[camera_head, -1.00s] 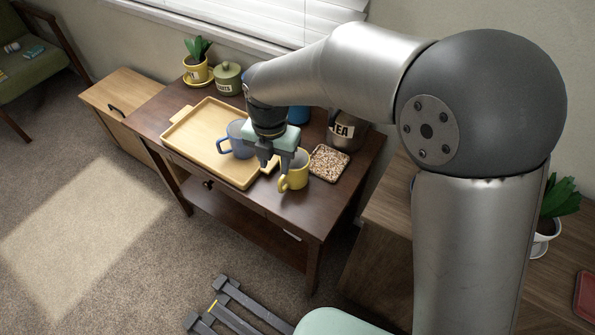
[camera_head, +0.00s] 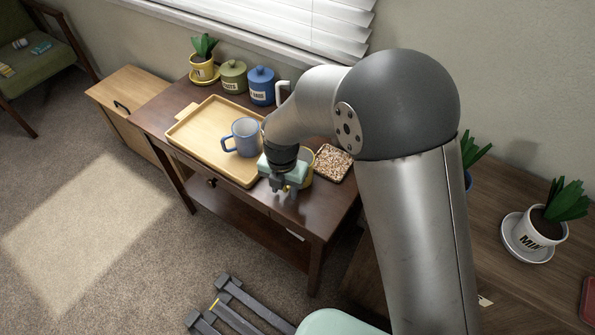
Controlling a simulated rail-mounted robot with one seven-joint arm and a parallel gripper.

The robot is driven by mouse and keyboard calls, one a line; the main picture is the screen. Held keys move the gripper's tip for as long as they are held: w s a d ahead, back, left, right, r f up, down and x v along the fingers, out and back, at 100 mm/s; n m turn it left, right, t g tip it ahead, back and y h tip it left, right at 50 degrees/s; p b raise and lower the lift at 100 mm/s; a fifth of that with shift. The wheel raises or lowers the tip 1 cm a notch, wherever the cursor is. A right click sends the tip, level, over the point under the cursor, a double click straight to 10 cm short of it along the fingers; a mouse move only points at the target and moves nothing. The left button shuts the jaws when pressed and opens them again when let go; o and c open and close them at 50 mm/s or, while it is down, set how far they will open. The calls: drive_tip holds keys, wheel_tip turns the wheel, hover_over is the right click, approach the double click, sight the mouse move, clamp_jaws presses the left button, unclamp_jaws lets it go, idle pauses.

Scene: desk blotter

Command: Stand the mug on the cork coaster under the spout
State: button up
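A yellow mug (camera_head: 308,168) stands on the dark table, mostly hidden behind my gripper (camera_head: 284,187). My gripper points down at the mug's front side, where the handle was visible earlier. Whether its fingers are open or closed on the handle cannot be told. A speckled brown square coaster (camera_head: 333,163), cork-like, lies just right of the mug, and nothing stands on its visible part. A blue mug (camera_head: 243,137) stands on the wooden tray. I cannot make out a spout; my arm covers the area behind the coaster.
The wooden tray (camera_head: 198,143) fills the left of the table (camera_head: 333,213). Behind it are a potted plant (camera_head: 203,62), a green canister (camera_head: 233,77) and a blue canister (camera_head: 261,86). The table's front right corner is bare.

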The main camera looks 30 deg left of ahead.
clamp_jaws()
idle(0.3)
